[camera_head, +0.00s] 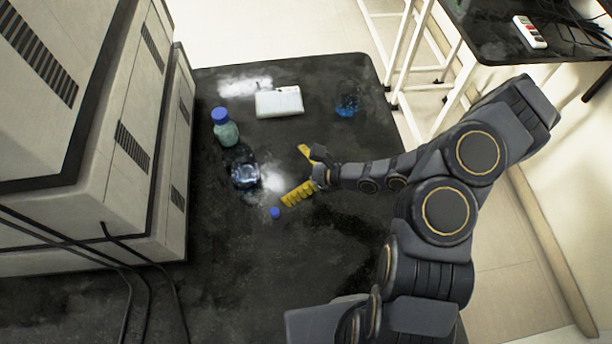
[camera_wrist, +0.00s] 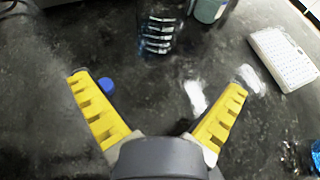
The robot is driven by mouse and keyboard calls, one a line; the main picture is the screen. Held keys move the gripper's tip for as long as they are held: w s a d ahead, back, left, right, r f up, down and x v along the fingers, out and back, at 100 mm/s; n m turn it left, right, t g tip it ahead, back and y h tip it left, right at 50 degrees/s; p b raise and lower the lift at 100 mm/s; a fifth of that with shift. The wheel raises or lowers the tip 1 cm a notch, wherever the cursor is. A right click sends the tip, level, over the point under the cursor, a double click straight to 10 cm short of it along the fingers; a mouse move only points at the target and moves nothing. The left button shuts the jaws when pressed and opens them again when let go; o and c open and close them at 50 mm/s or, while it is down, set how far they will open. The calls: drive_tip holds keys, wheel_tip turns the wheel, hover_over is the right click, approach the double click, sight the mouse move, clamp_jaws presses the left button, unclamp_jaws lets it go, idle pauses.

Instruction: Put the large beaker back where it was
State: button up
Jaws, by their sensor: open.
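The large beaker (camera_head: 244,176) is clear glass and stands on the black table, left of my gripper. In the wrist view the beaker (camera_wrist: 158,30) is at the top centre, ahead of the fingertips, its upper part cut off by the frame edge. My gripper (camera_head: 293,176) has its yellow fingers spread wide. In the wrist view my gripper (camera_wrist: 160,82) has only bare table between its fingers. The beaker is apart from both fingers.
A blue-capped bottle (camera_head: 226,131) stands just behind the beaker. A white box (camera_head: 279,102) and a small blue vessel (camera_head: 347,105) are farther back. A small blue cap (camera_head: 275,213) lies by one finger. Grey cabinets (camera_head: 140,130) stand along the left.

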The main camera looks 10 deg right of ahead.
drive_tip(key=shift+r, duration=0.1)
drive_tip(key=s+a+r+n+g+h, duration=0.1)
drive_tip(key=s+a+r+n+g, duration=0.25)
drive_tip(key=r+n, duration=0.5)
drive_tip(key=s+a+r+n+g, duration=0.2)
drive_tip(key=s+r+n+g, duration=0.4)
drive_tip(key=r, duration=0.4)
drive_tip(key=s+d+r+n+t+h, duration=0.1)
drive_tip(key=s+d+r+n+h, duration=0.2)
drive_tip(key=s+d+n+h, duration=0.1)
drive_tip(key=s+d+r+n+t+h, duration=0.1)
drive_tip(key=s+d+r+n+h, duration=0.2)
drive_tip(key=s+d+h, duration=0.4)
drive_tip(key=s+d+n, duration=0.1)
drive_tip(key=d, duration=0.1)
drive_tip(key=shift+s+d+r, duration=0.15)
drive_tip(key=shift+s+d, duration=0.1)
drive_tip(key=shift+d, duration=0.1)
